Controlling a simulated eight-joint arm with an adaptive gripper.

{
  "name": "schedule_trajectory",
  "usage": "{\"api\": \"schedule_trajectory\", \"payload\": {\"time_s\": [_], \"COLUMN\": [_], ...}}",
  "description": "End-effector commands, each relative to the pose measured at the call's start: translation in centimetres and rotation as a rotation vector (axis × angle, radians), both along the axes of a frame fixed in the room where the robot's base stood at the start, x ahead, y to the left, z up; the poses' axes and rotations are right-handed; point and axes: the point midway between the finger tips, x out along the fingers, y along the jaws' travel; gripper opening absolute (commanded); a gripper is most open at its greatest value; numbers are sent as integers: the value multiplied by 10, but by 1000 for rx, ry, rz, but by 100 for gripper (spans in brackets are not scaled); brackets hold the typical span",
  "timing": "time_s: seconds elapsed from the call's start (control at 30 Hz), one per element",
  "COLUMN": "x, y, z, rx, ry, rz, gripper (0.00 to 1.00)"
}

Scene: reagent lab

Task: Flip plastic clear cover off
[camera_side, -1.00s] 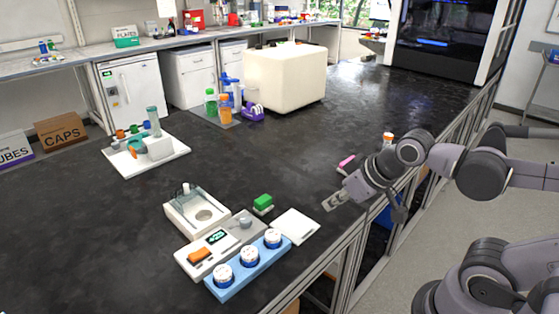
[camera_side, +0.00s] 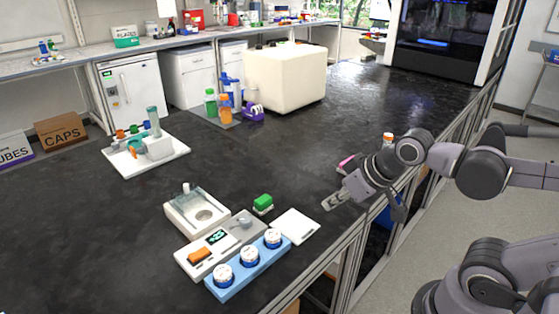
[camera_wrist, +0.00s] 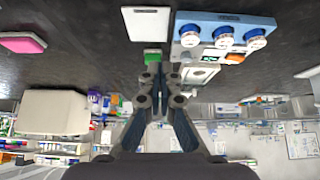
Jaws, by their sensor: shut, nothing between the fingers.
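A white scale (camera_side: 218,244) stands on the dark bench at the front, with a display and an orange block on it. At its back end is a white, box-like part with a see-through top (camera_side: 196,212), which looks like the clear cover, lying down over a round plate. In the wrist view this part (camera_wrist: 199,75) is partly behind my fingers. My gripper (camera_side: 329,203) is shut and empty, above the bench's right edge, to the right of the cover and apart from it. In the wrist view its fingers (camera_wrist: 158,75) point toward the green block.
A green block (camera_side: 263,203) and a white pad (camera_side: 295,226) lie between scale and gripper. A white tray (camera_side: 150,155) stands at the left. The bench middle is clear.

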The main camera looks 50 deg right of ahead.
Motion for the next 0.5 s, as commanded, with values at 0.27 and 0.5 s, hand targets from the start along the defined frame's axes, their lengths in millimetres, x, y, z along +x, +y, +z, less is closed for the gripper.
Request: {"api": "schedule_trajectory", "payload": {"time_s": [0.27, 0.5], "x": [33, 85], "y": [6, 16], "z": [33, 73], "rx": [-2, -4], "ry": [20, 53], "rz": [21, 50], "gripper": [0, 0]}}
